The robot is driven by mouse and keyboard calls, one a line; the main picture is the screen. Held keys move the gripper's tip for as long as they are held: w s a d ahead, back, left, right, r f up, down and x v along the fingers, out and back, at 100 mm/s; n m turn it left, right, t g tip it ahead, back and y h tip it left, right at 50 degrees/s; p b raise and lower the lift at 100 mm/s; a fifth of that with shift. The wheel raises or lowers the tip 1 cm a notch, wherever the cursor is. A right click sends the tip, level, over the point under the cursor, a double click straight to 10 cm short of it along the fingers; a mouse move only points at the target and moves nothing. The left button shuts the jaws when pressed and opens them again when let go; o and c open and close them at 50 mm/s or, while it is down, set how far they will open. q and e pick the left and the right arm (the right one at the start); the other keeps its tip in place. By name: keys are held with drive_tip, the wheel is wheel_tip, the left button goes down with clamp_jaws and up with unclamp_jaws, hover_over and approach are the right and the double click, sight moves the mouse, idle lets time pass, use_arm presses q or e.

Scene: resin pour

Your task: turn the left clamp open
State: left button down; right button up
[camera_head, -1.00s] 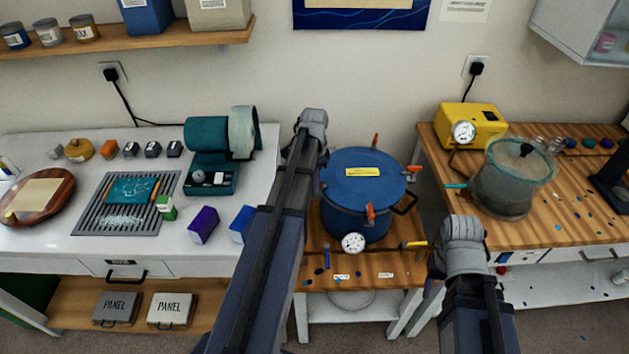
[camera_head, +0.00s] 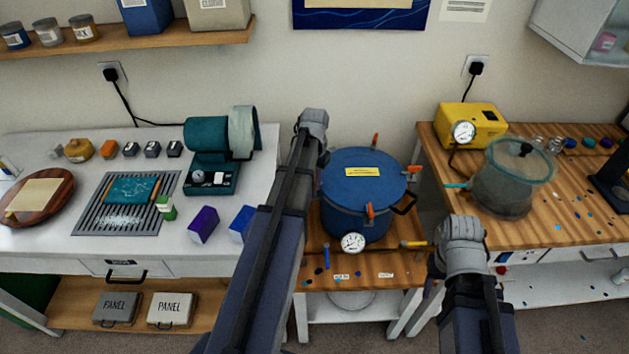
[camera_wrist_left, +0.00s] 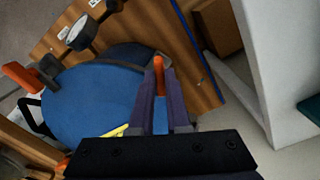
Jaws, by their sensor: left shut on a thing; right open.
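The blue round pressure pot (camera_head: 362,190) with a yellow label stands on the middle wooden stand. In the left wrist view, the left clamp's orange handle (camera_wrist_left: 158,64) sticks up between the fingers of my left gripper (camera_wrist_left: 161,92), which is shut on it at the edge of the pot's lid (camera_wrist_left: 85,105). In the head view my left arm hides this clamp and the fingertips. Other orange clamps show at the lid's back (camera_head: 375,140), front (camera_head: 370,212) and right (camera_head: 414,168). My right gripper (camera_head: 436,266) is open, to the right of the stand; its fingers are barely visible.
A pressure gauge (camera_head: 353,243) and a yellow-handled valve (camera_head: 414,244) are at the pot's front. A white table (camera_head: 60,238) stands left. A wooden bench (camera_head: 545,232) with a clear chamber (camera_head: 503,185) and yellow pump (camera_head: 478,122) stands right.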

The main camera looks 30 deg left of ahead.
use_arm(q)
drive_tip(key=n, duration=0.5)
drive_tip(key=shift+n, duration=2.5)
drive_tip(key=c, duration=0.9)
unclamp_jaws()
drive_tip(key=shift+r, duration=0.15)
wheel_tip(320, 180, up, 8)
drive_tip(key=p, duration=0.8)
drive_tip(key=shift+f, duration=0.2)
